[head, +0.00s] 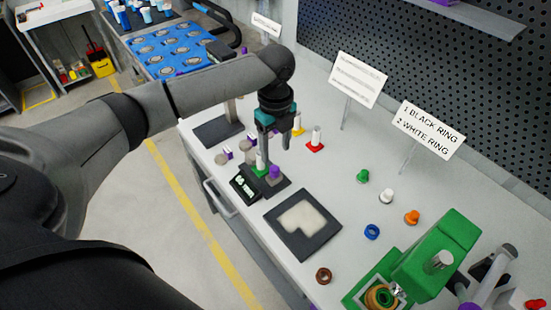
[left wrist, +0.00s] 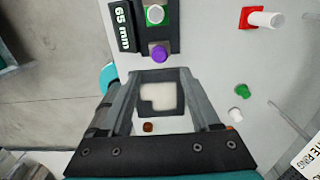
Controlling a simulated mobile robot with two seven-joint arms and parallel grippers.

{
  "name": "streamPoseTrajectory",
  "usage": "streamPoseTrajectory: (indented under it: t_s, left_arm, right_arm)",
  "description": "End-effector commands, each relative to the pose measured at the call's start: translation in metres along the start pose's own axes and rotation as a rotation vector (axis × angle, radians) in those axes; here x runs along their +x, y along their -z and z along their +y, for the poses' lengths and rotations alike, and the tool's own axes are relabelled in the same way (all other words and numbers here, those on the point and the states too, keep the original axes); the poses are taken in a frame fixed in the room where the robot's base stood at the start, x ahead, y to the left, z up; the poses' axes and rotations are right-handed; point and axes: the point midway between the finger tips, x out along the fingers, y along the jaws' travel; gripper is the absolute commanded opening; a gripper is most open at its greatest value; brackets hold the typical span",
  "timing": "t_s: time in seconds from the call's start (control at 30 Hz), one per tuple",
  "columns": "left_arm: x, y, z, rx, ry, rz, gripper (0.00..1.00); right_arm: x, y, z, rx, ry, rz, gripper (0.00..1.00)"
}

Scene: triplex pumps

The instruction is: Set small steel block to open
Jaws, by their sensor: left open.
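My left gripper (head: 273,152) points down over the table, open and empty, above the stand with the 65 mm label (head: 245,187). In the left wrist view its two fingers (left wrist: 162,76) are spread wide with nothing between the tips. A green fixture (head: 440,248) stands at the lower right of the head view. A small silver metal piece (head: 442,260) sits on its top, and a brass-coloured ring (head: 380,297) is at its lower left. I cannot tell which part is the small steel block or how it is set. My right gripper is not clearly seen.
A purple-topped post (left wrist: 158,54) stands on the labelled stand. A dark tray with a pale inset (head: 270,227) lies nearer the fixture. A brown ring (head: 323,275), a blue ring (head: 372,232) and green, white and orange pieces lie spread out. Sign cards and a pegboard (head: 420,60) are behind.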

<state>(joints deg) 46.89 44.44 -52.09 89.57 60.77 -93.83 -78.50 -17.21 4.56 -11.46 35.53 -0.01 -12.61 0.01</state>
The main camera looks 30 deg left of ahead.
Motion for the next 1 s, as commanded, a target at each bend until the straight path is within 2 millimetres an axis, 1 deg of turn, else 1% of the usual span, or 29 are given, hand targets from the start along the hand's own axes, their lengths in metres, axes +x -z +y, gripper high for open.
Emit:
streamPoseTrajectory:
  t_s: [0.03, 0.2, 0.3, 0.4, 0.57, 1.0]
  left_arm:
    - [-0.015, -0.001, -0.001, 0.001, 0.005, -0.003, 0.63]
    - [-0.050, 0.000, 0.000, 0.001, 0.002, -0.001, 0.63]
    - [-0.064, 0.000, 0.000, 0.001, 0.001, 0.000, 0.63]
    - [-0.072, 0.000, 0.000, 0.001, 0.000, 0.000, 0.63]
    - [-0.077, 0.000, 0.000, 0.001, -0.001, 0.001, 0.63]
    - [-0.076, 0.000, 0.000, 0.000, -0.002, 0.001, 0.63]
  right_arm:
    - [-0.002, 0.000, 0.000, 0.000, 0.000, 0.000, 0.68]
    - [-0.005, 0.001, 0.000, 0.000, 0.000, 0.000, 0.68]
    - [-0.006, 0.001, 0.000, 0.000, 0.000, 0.000, 0.68]
    - [-0.007, 0.001, 0.000, 0.000, 0.000, 0.000, 0.68]
    - [-0.007, 0.001, 0.000, 0.000, 0.000, 0.000, 0.68]
    - [-0.007, 0.001, 0.000, 0.000, 0.000, 0.000, 0.68]
